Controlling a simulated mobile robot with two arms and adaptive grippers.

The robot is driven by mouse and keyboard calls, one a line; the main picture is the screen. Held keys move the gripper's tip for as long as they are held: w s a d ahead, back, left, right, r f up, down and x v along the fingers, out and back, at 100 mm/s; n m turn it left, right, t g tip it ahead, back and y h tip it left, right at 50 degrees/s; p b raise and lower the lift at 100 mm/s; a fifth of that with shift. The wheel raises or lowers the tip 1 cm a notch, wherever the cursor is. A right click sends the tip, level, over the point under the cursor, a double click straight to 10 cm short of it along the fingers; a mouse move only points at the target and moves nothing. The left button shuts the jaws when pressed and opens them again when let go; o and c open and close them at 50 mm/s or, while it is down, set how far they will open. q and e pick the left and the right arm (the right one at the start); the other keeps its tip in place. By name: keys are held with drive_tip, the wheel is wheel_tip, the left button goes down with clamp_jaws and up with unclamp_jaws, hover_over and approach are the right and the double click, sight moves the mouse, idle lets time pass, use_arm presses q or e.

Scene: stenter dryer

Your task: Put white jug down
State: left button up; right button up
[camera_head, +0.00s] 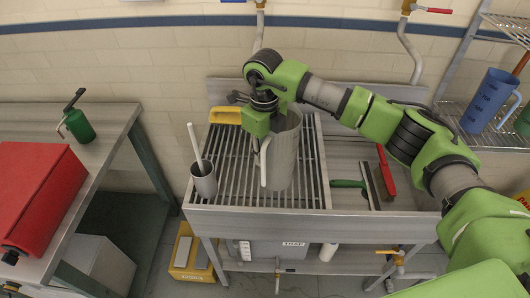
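The white jug (284,157), greyish in this light, is upright over the slatted rack of the metal sink (228,172). Its pale handle (264,163) faces left and toward me. I cannot tell whether its base touches the slats. My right arm reaches in from the right, and my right gripper (258,143) points down at the top of the handle and appears shut on it. The fingertips are small and partly hidden. My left gripper is not in view.
A grey cup (204,180) with a white stick stands left of the jug. A yellow-handled brush (225,115) lies behind it. A green-handled tool (348,183) and red squeegee (386,174) lie right. A blue jug (490,100) stands on the wire shelf.

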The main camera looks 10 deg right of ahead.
drive_tip(key=shift+r, duration=0.15)
drive_tip(key=shift+r, duration=0.2)
wheel_tip(320, 180, up, 10)
drive_tip(key=b, duration=0.4)
drive_tip(key=shift+a+r, duration=0.1)
drive_tip(key=shift+r, duration=0.15)
drive_tip(key=shift+s+r, duration=0.1)
drive_tip(key=shift+r, duration=0.4)
